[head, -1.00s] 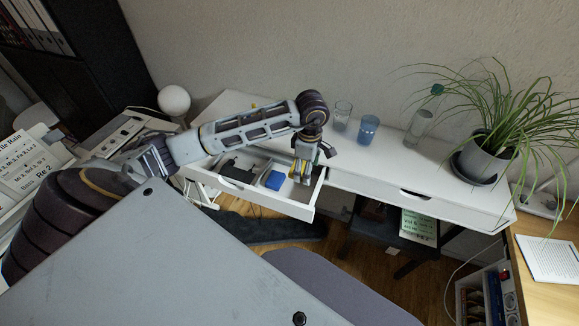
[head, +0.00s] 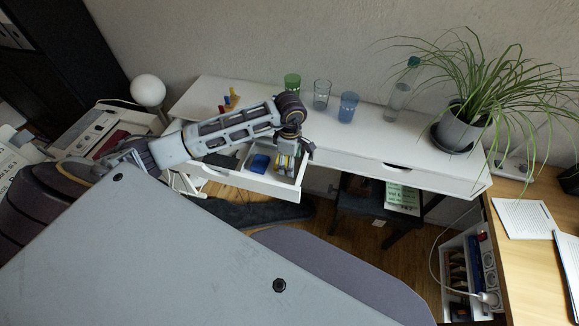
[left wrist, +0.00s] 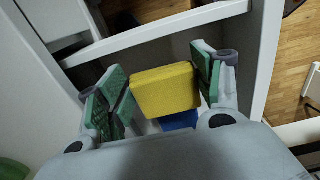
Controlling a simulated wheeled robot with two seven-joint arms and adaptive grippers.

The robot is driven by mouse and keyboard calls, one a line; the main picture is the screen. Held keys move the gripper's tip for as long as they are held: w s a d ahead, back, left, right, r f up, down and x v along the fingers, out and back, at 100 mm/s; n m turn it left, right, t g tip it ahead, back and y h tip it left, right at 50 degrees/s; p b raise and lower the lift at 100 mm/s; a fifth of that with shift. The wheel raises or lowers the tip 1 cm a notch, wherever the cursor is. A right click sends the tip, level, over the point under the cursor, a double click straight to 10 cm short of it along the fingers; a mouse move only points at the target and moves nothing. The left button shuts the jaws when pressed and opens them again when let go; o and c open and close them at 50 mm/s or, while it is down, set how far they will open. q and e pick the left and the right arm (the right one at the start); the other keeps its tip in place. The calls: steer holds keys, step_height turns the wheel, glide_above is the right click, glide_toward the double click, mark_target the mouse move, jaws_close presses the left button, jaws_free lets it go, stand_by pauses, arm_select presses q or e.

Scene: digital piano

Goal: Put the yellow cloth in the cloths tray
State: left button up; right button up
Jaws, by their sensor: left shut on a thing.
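The yellow cloth (left wrist: 165,90), a folded block, sits between the green pads of my left gripper (left wrist: 163,92) in the left wrist view. My left gripper (head: 287,158) is shut on it, at the right end of the open white drawer (head: 270,187) in the head view. A blue cloth (head: 260,163) lies in the drawer to the left of the gripper. It also shows partly behind the yellow cloth in the left wrist view (left wrist: 180,121). I cannot tell which compartment is the cloths tray. My right gripper is not in view.
On the white desk (head: 330,128) stand a green cup (head: 292,82), a clear glass (head: 321,95), a blue glass (head: 348,107), a bottle (head: 400,95) and a potted plant (head: 457,130). A grey chair (head: 330,270) is in front.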

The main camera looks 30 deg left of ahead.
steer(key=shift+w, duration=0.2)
arm_select(q)
steer(key=shift+f, duration=1.9)
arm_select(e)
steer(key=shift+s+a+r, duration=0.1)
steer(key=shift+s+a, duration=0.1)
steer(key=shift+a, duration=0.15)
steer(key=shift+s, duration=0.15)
